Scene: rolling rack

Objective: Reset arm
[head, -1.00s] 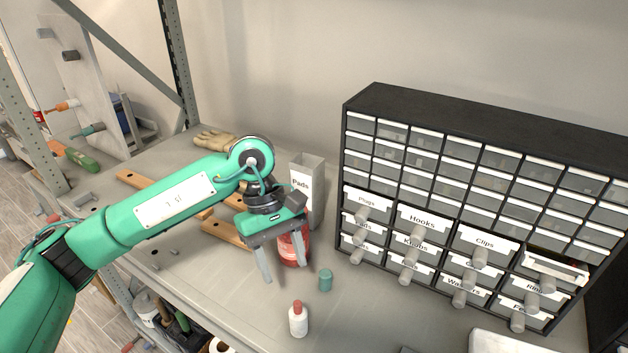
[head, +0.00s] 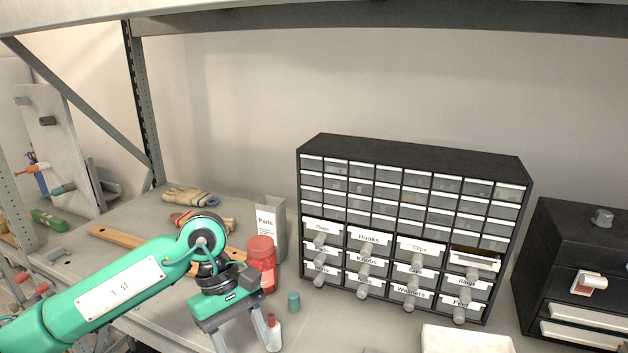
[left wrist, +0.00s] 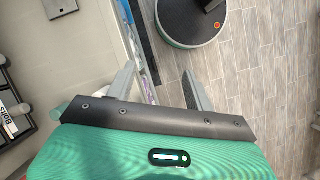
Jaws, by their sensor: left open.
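My left arm is green and comes in from the lower left of the head view. My left gripper (head: 242,338) is open, with nothing between its fingers, and points down near the front of the shelf. In the picture a white bottle with a red cap (head: 273,333) is right beside its right finger. The gripper also shows in the left wrist view (left wrist: 160,76), fingers apart above the shelf edge and wood-look floor. My right gripper is not in view.
A black drawer cabinet (head: 415,165) stands behind, one right-hand drawer (head: 474,260) partly out. A red jar (head: 261,265), Pads box (head: 270,226) and teal cap (head: 294,302) are near the gripper. A white tray (head: 466,340) and black box (head: 577,235) are at right.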

